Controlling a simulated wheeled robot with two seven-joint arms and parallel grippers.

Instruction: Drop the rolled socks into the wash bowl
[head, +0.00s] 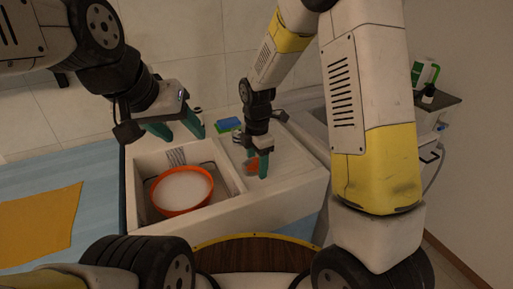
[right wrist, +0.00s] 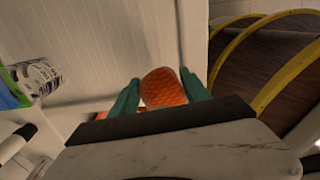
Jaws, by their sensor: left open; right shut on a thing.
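The orange wash bowl (head: 182,190), with white contents, stands in the sink basin in the head view. The rolled socks are an orange textured bundle (right wrist: 163,88) between the green fingers of my right gripper (right wrist: 163,97) in the right wrist view. In the head view, my right gripper (head: 257,164) is shut on the socks (head: 250,166), to the right of the bowl, over the ribbed white drainboard. My left gripper (head: 177,129) is open and empty, above the back of the sink.
The white sink basin wall (head: 129,193) surrounds the bowl. A green and white bottle (head: 424,74) stands at the far right. An orange-yellow cloth (head: 38,226) lies on the blue surface at left.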

